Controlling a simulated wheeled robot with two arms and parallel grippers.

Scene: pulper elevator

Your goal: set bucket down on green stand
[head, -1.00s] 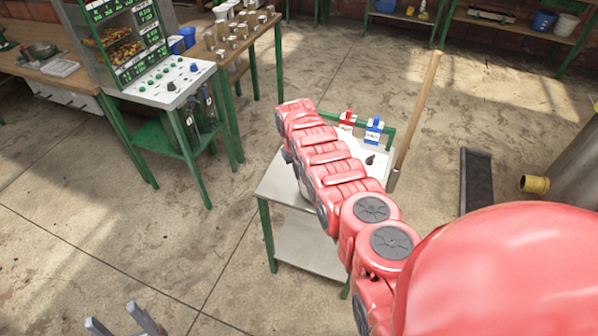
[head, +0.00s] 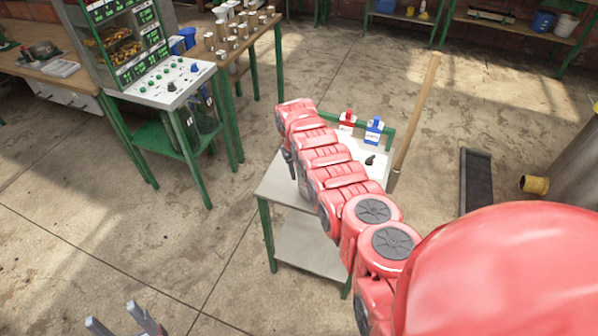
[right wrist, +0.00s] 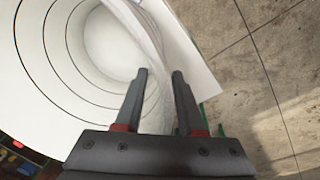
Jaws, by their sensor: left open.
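A white bucket (right wrist: 52,60) fills the left of the right wrist view. I look into its open top and see dark rings on its inner wall. My right gripper (right wrist: 160,75) has its two fingers on either side of the bucket's rim and wall. In the head view the bucket and my right gripper are hidden behind my red right arm. The green-legged stand (head: 268,187) with a grey top is partly under that arm. A flat white surface shows beyond the bucket in the right wrist view. My left gripper (head: 127,322) is open and empty at the bottom edge.
A control console (head: 165,82) and a bench with metal cups (head: 230,45) are at left. The floor in front is clear.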

